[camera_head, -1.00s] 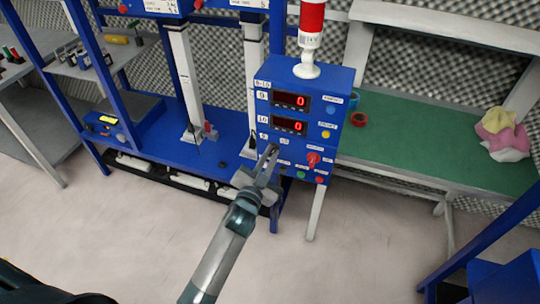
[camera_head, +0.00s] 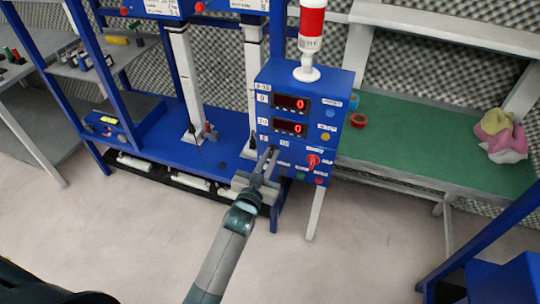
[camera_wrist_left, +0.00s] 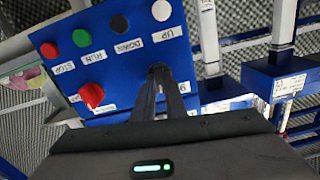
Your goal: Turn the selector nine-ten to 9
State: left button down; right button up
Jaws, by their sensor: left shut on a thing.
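The blue control box (camera_head: 292,95) stands at the middle of the head view. Its labels 9 and 10 sit low on its front face, above my left gripper's tips. My left gripper (camera_head: 267,157) reaches up to this lower left part of the face. In the left wrist view its fingers (camera_wrist_left: 160,76) are close together at the panel (camera_wrist_left: 120,60), shut on the selector nine-ten. The fingers hide the selector, so I cannot tell which way it points. My right gripper is not in view.
A red knob (camera_head: 313,160) sits right of my gripper and shows in the wrist view (camera_wrist_left: 92,95). Green (camera_wrist_left: 82,38) and red (camera_wrist_left: 49,50) buttons are close by. A red-white signal lamp (camera_head: 311,22) tops the box. A green bench (camera_head: 420,165) stands to the right.

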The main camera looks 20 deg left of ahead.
pick_arm(q)
jog(key=n+p, duration=0.1)
jog(key=n, duration=0.1)
jog(key=shift+n, duration=0.4)
jog(key=shift+a+n+p, duration=0.1)
jog(key=shift+n+p, duration=0.4)
jog(key=shift+n, duration=1.8)
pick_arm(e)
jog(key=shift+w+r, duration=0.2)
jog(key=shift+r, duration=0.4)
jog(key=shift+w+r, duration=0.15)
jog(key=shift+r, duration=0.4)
pick_arm(q)
jog(key=c, duration=1.8)
grip_release()
jog(key=shift+s+f, duration=0.1)
